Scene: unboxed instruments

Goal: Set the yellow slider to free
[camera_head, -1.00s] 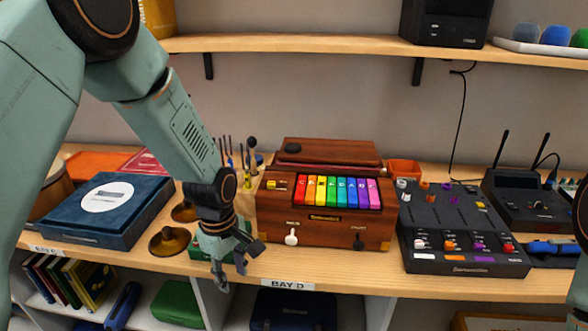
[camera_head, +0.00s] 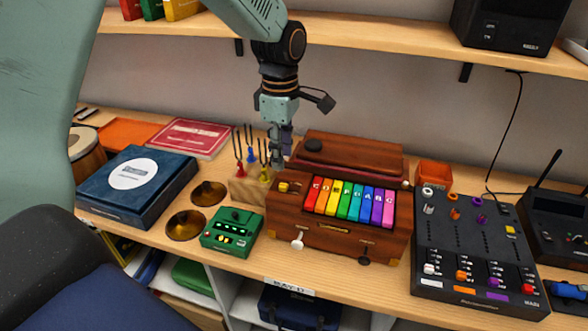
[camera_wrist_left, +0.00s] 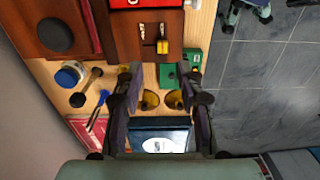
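In the left wrist view the yellow slider (camera_wrist_left: 162,46) shows near the top, beside small pale labels too small to read. My left gripper (camera_head: 300,128) hangs behind and above the slider, near the box's back left corner, apart from the slider. In the left wrist view its two fingers (camera_wrist_left: 160,98) are spread with nothing held between them.
Tuning forks on a wooden block (camera_head: 247,192) stand close under my left gripper. A green pedal (camera_head: 231,232) and brass cymbals (camera_head: 186,224) lie left of the box. A black mixer (camera_head: 470,245) stands right. A shelf (camera_head: 400,48) runs above.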

